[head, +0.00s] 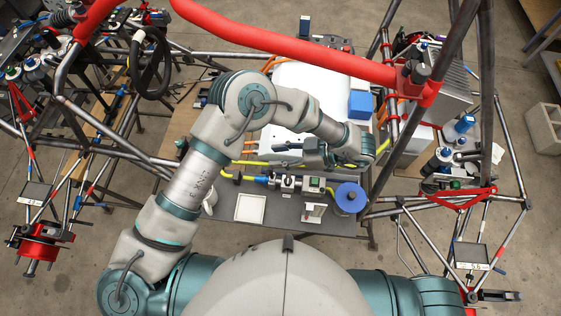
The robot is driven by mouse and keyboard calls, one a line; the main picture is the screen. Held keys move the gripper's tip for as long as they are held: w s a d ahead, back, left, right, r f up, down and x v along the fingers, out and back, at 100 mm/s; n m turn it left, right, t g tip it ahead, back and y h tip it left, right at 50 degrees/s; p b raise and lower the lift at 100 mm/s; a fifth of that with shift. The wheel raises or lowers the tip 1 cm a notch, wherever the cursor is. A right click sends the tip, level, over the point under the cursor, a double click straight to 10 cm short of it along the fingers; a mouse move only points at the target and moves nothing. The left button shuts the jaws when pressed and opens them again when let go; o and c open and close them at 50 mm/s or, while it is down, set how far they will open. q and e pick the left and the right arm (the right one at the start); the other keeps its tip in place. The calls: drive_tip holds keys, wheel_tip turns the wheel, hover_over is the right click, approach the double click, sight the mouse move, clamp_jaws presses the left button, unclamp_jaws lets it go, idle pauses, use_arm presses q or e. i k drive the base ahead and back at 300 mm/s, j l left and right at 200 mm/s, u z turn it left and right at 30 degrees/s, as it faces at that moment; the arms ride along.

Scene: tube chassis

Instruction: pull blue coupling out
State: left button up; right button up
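A small blue coupling (262,181) sits in the line between the yellow hose (228,176) and a grey inline device (287,183) on the workbench, in the head view. My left arm reaches over the bench and bends back at the wrist. My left gripper (314,156) is just above and to the right of the coupling, apart from it in the picture. Its fingers are small and partly covered by my wrist, so I cannot tell their opening. My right arm shows only at the lower right; its gripper is not in view.
A white tray (250,208) and a blue spool (350,198) stand on the grey bench (290,217). A white case (320,92) lies behind. Red padded tube (285,45) and steel chassis tubes surround the bench. A blue bottle (465,123) stands at right.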

sight(264, 180)
drive_tip(key=k+l, duration=0.25)
drive_tip(key=k, duration=0.2)
drive_tip(key=k+l, duration=0.3)
drive_tip(key=k, duration=0.2)
drive_tip(key=k+l, duration=0.25)
drive_tip(key=k, duration=0.2)
